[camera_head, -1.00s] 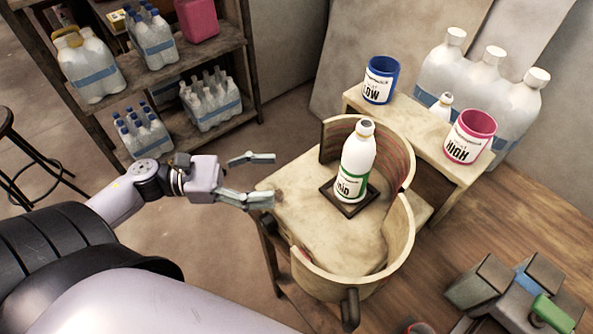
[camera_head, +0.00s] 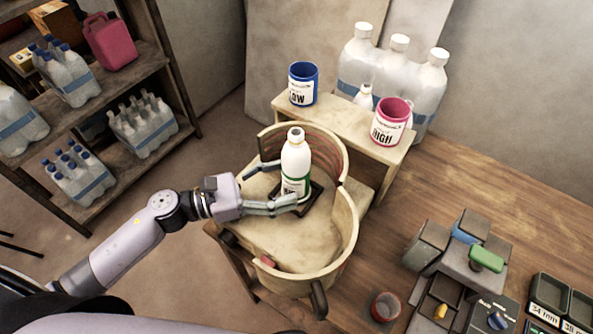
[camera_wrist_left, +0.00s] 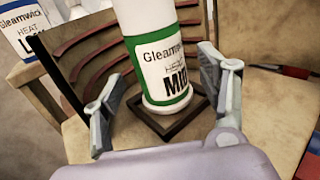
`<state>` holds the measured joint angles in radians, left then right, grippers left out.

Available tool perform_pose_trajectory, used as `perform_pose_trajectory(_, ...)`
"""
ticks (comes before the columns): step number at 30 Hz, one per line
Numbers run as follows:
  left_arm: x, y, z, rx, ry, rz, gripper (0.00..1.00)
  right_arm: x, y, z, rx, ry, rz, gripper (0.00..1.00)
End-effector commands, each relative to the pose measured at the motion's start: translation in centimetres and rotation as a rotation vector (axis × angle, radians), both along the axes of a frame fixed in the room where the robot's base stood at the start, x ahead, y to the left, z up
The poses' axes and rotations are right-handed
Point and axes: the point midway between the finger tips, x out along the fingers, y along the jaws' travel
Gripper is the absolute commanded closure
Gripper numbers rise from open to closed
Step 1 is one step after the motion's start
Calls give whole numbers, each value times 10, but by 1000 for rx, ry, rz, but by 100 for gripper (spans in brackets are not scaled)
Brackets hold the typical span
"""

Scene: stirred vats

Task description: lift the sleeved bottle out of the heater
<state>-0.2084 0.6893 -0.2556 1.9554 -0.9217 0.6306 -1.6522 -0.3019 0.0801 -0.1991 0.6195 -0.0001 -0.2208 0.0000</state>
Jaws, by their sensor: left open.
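The white sleeved bottle (camera_head: 296,160), with a green-edged label reading "MID", stands upright on a small dark square tray (camera_head: 313,203) inside the curved, open-sided heater (camera_head: 344,240). The bottle also fills the middle of the left wrist view (camera_wrist_left: 160,62), its cap out of frame. My left gripper (camera_head: 281,186) reaches in through the heater's open left side. It is open, with one finger on each side of the bottle's lower part. In the left wrist view, gaps show between the bottle and both fingers. My right gripper is not in view.
A blue "LOW" cup (camera_head: 303,84) and a pink "HIGH" cup (camera_head: 391,121) stand on a raised ledge (camera_head: 340,122) behind the heater. Large bottles (camera_head: 398,62) stand behind it. Grey blocks (camera_head: 470,262) and a dark red cup (camera_head: 385,307) sit at right.

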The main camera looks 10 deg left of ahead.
Motion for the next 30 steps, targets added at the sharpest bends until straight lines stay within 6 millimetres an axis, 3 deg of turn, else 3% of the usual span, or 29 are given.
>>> perform_pose_trajectory(6, 14, -25, 2, -2, -1, 1, 33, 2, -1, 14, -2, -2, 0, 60)
perform_pose_trajectory(19, 18, -32, 0, 0, 0, 0, 33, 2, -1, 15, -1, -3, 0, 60)
perform_pose_trajectory(30, 18, -32, 0, 0, 0, 0, 57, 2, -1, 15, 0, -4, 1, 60)
